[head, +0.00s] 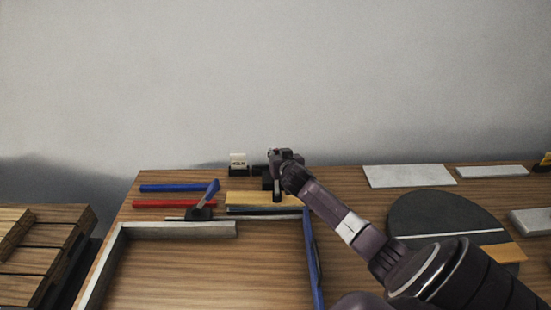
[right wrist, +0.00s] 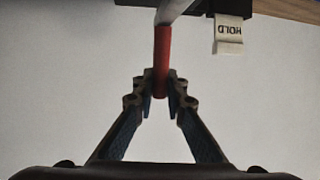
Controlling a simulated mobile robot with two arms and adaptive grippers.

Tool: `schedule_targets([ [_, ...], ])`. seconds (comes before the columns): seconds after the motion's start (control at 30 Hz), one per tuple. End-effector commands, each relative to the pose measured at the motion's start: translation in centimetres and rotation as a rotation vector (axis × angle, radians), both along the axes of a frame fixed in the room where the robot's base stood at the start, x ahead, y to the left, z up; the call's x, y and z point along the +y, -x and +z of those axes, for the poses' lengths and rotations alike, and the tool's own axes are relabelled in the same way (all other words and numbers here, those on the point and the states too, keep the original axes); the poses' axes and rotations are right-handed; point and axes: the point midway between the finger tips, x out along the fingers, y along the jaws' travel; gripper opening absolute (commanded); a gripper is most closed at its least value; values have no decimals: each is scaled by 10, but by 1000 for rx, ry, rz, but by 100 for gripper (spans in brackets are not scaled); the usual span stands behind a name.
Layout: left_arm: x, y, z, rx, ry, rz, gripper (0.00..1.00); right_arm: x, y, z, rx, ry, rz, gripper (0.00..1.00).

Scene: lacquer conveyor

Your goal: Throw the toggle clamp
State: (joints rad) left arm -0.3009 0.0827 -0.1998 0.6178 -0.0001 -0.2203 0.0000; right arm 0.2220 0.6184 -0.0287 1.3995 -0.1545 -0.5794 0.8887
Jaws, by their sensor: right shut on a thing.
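The toggle clamp's red handle (right wrist: 162,50) shows in the right wrist view, with a pale grey metal lever (right wrist: 174,10) running from its top. My right gripper (right wrist: 162,86) is shut on the handle, with a fingertip on each side of it. In the head view my right gripper (head: 275,155) is at the table's back edge, over a dark block (head: 267,170) that looks like the clamp's base. The gripper hides the handle there. My left gripper is not in view.
A white HOLD tag (right wrist: 229,38) hangs beside the clamp. A small white card (head: 237,159) stands left of my gripper.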

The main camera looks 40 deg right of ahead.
Motion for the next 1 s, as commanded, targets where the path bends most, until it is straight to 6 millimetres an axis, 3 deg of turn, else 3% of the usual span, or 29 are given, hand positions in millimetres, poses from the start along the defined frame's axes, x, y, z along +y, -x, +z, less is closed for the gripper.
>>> schedule_targets([
  [0.2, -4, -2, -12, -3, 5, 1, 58, 4, 3, -3, -33, 31, 1, 0],
  [0.67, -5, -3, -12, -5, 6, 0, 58, 5, 4, -4, -35, 36, 2, 0],
  [0.7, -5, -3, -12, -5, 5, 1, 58, 5, 4, -5, -34, 35, 3, 16],
  [0.83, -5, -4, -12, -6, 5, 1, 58, 5, 4, -3, -36, 36, 2, 30],
  [1.0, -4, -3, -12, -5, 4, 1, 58, 4, 4, -2, -39, 36, 1, 30],
])
